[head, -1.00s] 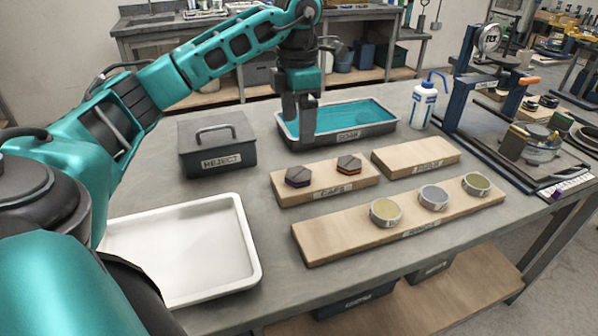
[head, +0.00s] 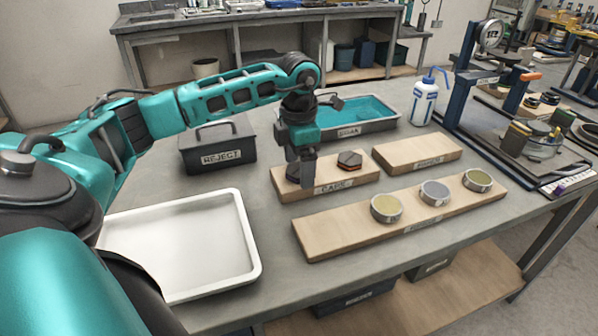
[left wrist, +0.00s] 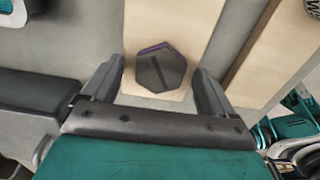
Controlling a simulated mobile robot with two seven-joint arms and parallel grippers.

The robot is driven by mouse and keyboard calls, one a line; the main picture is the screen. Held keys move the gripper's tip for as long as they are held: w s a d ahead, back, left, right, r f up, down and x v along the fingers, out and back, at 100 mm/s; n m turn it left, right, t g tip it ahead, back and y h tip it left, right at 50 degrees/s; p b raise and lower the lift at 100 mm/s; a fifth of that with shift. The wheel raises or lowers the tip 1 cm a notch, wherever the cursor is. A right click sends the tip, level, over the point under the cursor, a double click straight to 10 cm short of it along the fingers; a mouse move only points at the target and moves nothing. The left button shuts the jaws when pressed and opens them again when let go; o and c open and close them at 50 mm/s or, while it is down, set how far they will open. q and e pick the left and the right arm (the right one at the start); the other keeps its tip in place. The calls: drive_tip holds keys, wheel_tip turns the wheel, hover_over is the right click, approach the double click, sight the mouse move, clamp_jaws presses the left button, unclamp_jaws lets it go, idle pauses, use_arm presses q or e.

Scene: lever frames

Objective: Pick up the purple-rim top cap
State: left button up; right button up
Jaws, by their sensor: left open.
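The purple-rim top cap (left wrist: 160,72) is a dark hexagon with a purple edge, lying on the pale wooden board labelled CAPS (head: 362,181). In the head view my left gripper mostly hides this cap. My left gripper (head: 301,180) points down at the left end of the board. In the left wrist view its fingers are apart, one on each side of the cap, with visible gaps between cap and fingers. Nothing is held. My right gripper is not in view.
A second hexagonal cap with a reddish rim (head: 349,160) sits just right of my gripper on the same board. A REJECT box (head: 218,145), a blue-liquid tray (head: 362,128), a white tray (head: 248,275) and a board with three round tins (head: 320,245) surround it.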

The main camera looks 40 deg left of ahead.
use_arm(q)
drive_tip(key=c, duration=1.4)
drive_tip(key=shift+o, duration=0.2)
